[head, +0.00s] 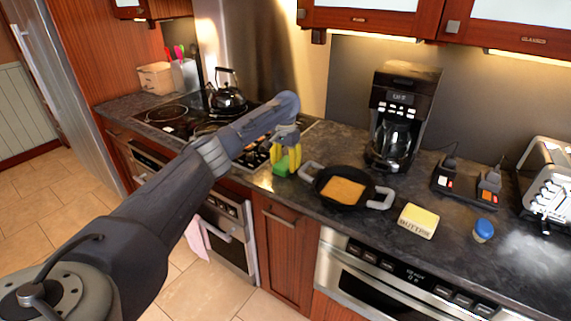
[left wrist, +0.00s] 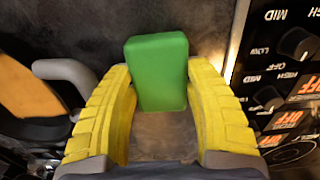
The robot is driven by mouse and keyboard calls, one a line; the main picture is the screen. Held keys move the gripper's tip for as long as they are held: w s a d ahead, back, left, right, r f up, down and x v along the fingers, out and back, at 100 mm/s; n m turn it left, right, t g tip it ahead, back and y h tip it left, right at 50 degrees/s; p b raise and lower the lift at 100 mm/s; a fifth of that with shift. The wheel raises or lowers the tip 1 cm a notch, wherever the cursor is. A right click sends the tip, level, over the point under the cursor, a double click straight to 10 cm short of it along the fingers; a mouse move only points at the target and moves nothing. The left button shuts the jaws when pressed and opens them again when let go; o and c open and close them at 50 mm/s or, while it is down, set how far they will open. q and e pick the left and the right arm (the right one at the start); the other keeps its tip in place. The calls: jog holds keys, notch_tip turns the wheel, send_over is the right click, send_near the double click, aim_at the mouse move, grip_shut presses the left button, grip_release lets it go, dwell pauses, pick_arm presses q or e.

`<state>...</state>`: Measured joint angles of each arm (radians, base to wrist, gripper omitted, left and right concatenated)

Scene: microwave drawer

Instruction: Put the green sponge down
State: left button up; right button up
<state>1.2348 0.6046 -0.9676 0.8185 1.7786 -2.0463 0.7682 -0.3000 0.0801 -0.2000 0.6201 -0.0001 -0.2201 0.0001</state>
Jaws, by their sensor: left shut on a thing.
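The green sponge (head: 281,168) is between the yellow fingers of my left gripper (head: 288,155), over the dark counter (head: 262,183) between the stove controls and the pan. The left wrist view shows the green sponge (left wrist: 158,72) upright between the two fingers, with the gripper (left wrist: 160,88) shut on it. I cannot tell whether the sponge's lower end touches the counter. My right gripper is not in view.
A black pan (head: 318,190) with grey handles and an orange-brown slab stands just right of the sponge. A butter box (head: 418,220), blue-capped jar (head: 483,231), coffee maker (head: 398,120) and toaster (head: 548,180) stand further right. A kettle (head: 227,95) is on the stove.

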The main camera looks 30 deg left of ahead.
aim_at(286, 162)
pick_arm(q)
jog(key=shift+f, duration=0.2)
jog(key=o, duration=0.8)
jog(key=shift+r, duration=0.15)
notch_tip(286, 162, up, 12)
jog(key=shift+r, duration=0.1)
dwell(0.4)
